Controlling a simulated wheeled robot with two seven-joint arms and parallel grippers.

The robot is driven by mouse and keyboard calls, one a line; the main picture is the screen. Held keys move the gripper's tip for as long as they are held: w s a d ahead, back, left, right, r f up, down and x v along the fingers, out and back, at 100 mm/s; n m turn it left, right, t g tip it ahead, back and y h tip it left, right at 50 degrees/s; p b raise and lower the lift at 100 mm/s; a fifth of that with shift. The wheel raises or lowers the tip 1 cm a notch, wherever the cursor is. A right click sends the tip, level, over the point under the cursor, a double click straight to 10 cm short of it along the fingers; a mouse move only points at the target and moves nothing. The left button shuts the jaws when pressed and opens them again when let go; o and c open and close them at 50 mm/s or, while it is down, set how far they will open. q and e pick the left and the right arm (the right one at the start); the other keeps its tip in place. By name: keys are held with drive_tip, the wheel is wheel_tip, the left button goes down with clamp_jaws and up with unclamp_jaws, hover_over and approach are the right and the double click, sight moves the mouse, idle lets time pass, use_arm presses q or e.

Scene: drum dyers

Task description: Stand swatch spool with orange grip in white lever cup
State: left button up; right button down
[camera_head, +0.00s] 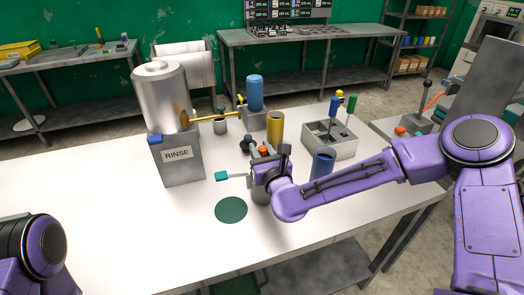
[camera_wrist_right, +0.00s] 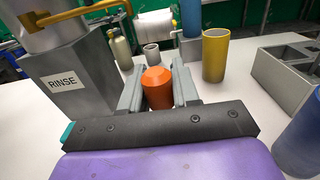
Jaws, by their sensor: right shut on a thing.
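My right gripper (camera_head: 262,160) is shut on the swatch spool, whose orange grip (camera_wrist_right: 158,88) sits between the two grey fingers in the right wrist view. The orange top (camera_head: 262,150) also shows in the head view. The spool's lower part is hidden. A pale lever with a teal tip (camera_head: 222,176) sticks out to the left beneath the gripper, and a grey-white cylinder (camera_head: 261,195) shows under it. These look like the lever cup, mostly hidden by my gripper and arm. I cannot tell whether the spool is inside it. My left gripper is out of view.
The metal RINSE tank (camera_head: 177,154) stands left with a yellow pipe. A yellow cylinder (camera_head: 275,128), a blue cylinder (camera_head: 322,163) and a grey holder (camera_head: 332,145) stand behind and right. A dark green disc (camera_head: 231,210) lies in front. The table's front left is clear.

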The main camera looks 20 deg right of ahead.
drive_tip(key=c, duration=0.8)
unclamp_jaws()
drive_tip(key=shift+o, duration=0.2)
drive_tip(key=shift+s, duration=0.15)
drive_tip(key=s+b, duration=0.3)
drive_tip(key=s, duration=0.7)
drive_tip(key=shift+s+d, duration=0.15)
